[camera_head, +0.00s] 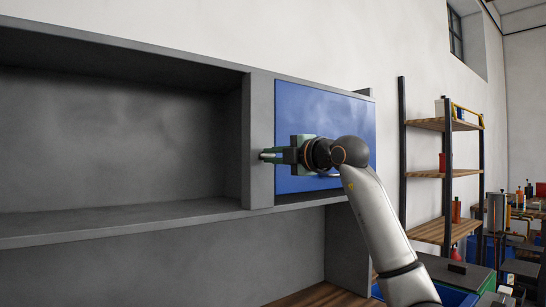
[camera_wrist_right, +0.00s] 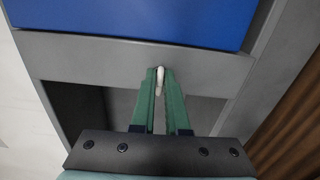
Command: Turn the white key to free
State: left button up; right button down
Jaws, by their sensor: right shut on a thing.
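The white key (camera_wrist_right: 160,76) shows in the right wrist view as a small pale piece on the grey frame (camera_wrist_right: 110,58) beside the blue door. My right gripper (camera_wrist_right: 160,78) has its green fingers shut on it, with the tips at the frame. In the head view my right gripper (camera_head: 265,155) reaches across the front of the blue door (camera_head: 340,110) to the grey upright at its left. I cannot read any marking that tells the key's position. My left gripper is not in view.
An open grey compartment (camera_head: 110,140) lies left of the upright, with a ledge below it. A wooden shelf rack (camera_head: 430,175) stands to the right, with cluttered tables behind it. A wooden surface (camera_head: 325,295) lies low under the cabinet.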

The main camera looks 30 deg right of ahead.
jog(key=shift+m, duration=0.3)
jog(key=c, duration=0.9)
grip_release()
jog(key=shift+s, duration=0.3)
pick_arm(q)
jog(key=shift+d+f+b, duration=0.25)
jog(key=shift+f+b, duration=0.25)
jog(key=shift+b, duration=0.25)
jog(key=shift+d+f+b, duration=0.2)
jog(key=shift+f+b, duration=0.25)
jog(key=shift+b, duration=0.3)
pick_arm(e)
jog(key=shift+s+d, duration=0.15)
jog(key=shift+s, duration=1.85)
jog(key=shift+s+d, duration=0.2)
jog(key=shift+s, duration=1.75)
jog(key=shift+s+d, duration=0.15)
jog(key=shift+s, duration=1.85)
